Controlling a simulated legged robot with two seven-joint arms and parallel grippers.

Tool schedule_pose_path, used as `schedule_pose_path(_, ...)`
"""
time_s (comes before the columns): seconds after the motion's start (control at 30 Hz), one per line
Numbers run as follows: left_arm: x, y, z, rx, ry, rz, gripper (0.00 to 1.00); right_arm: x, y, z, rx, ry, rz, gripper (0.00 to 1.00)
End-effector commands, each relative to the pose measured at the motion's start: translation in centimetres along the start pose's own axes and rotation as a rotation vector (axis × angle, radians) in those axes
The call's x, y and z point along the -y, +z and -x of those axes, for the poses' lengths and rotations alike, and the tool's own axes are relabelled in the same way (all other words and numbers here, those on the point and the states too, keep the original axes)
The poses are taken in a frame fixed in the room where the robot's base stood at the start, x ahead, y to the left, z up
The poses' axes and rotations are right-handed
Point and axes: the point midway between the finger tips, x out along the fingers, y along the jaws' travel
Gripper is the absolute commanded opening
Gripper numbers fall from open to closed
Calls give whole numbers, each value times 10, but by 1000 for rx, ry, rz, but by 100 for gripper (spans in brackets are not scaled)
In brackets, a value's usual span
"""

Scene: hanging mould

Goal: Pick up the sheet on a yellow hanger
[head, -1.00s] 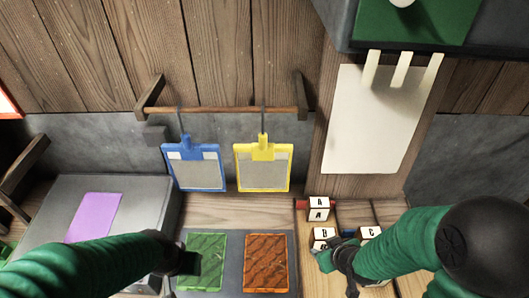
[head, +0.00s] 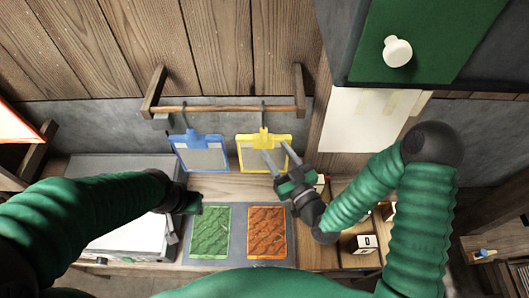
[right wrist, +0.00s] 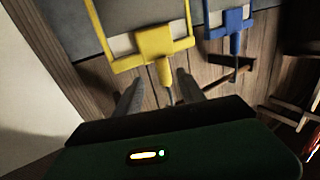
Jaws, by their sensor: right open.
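The yellow hanger (head: 263,136) hangs from the wooden rail and holds a grey sheet (head: 251,158) in its frame. My right gripper (head: 277,152) is open and empty, with its fingers overlapping the sheet's lower right in the head view. In the right wrist view the yellow hanger (right wrist: 155,42) appears upside down beyond the two spread fingers (right wrist: 158,85). I see no finger closed on it, and cannot tell whether they touch. My left gripper (head: 189,204) is low at the left, beside the green mould; its jaws are too dark to read.
A blue hanger (head: 191,138) with a similar sheet hangs left on the same rail (head: 225,108). Below lie a green mould (head: 209,232) and an orange mould (head: 267,232). A green cabinet door with a white knob (head: 397,51) is at upper right. Lettered blocks (head: 360,243) stand at lower right.

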Motion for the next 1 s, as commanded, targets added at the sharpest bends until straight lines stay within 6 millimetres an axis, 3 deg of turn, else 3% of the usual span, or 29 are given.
schedule_pose_path(0.03,0,-4,14,-1,0,0,36,1,-8,-13,-1,0,-1,47)
schedule_pose_path(0.13,0,-6,22,-2,0,0,36,1,-7,-35,0,0,-1,47)
schedule_pose_path(0.3,0,-7,29,-1,0,0,36,1,-6,-55,1,0,-1,47)
schedule_pose_path(0.47,0,-13,55,-1,0,0,36,2,-12,-82,2,1,-2,47)
schedule_pose_path(0.6,0,-15,61,-2,0,0,36,2,-7,-103,2,0,0,47)
schedule_pose_path(0.83,0,-14,59,-1,0,0,36,2,-3,-105,3,0,0,47)
schedule_pose_path(1.0,0,-14,58,-1,0,0,36,2,-4,-105,2,0,0,26)
